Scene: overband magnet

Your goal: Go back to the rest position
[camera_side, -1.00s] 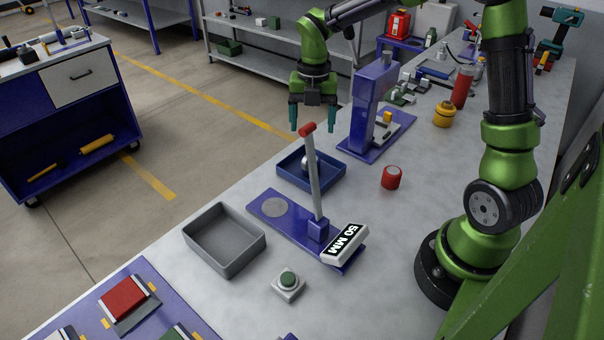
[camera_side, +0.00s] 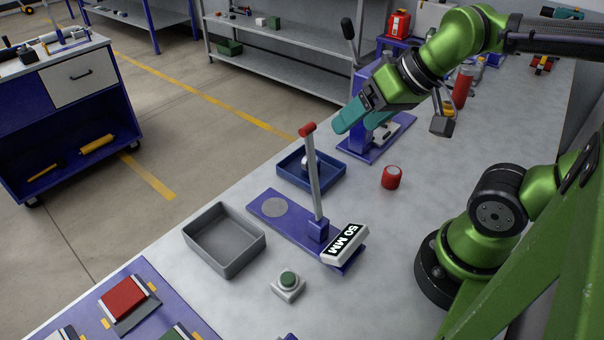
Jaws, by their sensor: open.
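My gripper (camera_side: 350,115) is in the air over the back of the bench, in front of the blue press-like stand (camera_side: 376,138), and covers much of it. Its teal fingers point down to the left and overlap in this view; they are open and nothing shows between them. A red-tipped lever (camera_side: 315,180) stands almost upright on a blue base plate (camera_side: 285,220) with a "50 MM" block (camera_side: 344,244). Its red tip is below and left of my fingers in the picture. A blue tray (camera_side: 325,185) behind the lever holds a shiny round piece (camera_side: 308,163).
A grey bin (camera_side: 225,240), a green button on a white box (camera_side: 288,283) and a red cylinder (camera_side: 392,177) stand on the bench. A dark knob (camera_side: 347,28) and a dark block (camera_side: 441,126) show beside my wrist.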

